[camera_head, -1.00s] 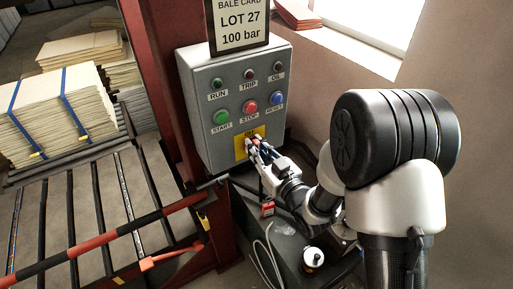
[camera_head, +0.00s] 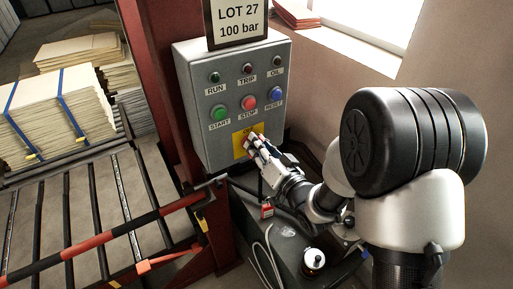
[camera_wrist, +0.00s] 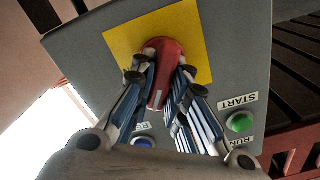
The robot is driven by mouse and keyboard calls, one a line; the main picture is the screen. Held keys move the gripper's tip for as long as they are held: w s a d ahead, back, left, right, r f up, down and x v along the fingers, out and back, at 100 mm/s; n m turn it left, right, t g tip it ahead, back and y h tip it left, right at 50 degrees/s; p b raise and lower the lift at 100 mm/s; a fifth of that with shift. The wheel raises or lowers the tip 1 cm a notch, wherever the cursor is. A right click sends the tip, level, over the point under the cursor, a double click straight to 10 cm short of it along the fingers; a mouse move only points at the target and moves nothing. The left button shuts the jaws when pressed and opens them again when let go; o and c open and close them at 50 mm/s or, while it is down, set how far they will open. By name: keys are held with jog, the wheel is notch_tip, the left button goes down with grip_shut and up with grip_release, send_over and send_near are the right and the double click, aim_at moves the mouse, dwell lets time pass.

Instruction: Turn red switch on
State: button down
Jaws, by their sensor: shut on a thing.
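The red switch (camera_wrist: 164,66) is a rotary handle on a yellow plate (camera_wrist: 120,42), low on a grey control box (camera_head: 212,150). In the wrist view its handle carries a pale line and lies between my two fingers. My gripper (camera_wrist: 158,84) is shut on the red switch, with a finger against each side of the handle. In the head view my gripper (camera_head: 252,145) reaches the yellow plate (camera_head: 238,150) from the lower right and hides most of the switch. I cannot read the plate's lettering fully.
Above the switch are a green START button (camera_head: 218,111), a red STOP button (camera_head: 249,102), a blue RESET button (camera_head: 276,93) and several small lamps. A sign (camera_head: 237,22) stands above the box. A red and black bar (camera_head: 105,231) lies at left. Strapped stacks (camera_head: 48,107) stand behind.

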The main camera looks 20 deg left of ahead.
jog(key=m, duration=0.5)
jog(key=shift+w+d+f+m+b, duration=0.2)
jog(key=shift+m+b, duration=0.1)
jog(key=shift+m, duration=0.1)
jog(key=m, duration=0.5)
jog(key=shift+f+m, duration=0.25)
jog(key=shift+m, duration=0.05)
jog(key=c, duration=1.6)
grip_release()
jog(key=shift+o, duration=0.2)
jog(key=v, duration=0.7)
jog(key=shift+s+d, duration=0.15)
jog(key=shift+s, duration=0.05)
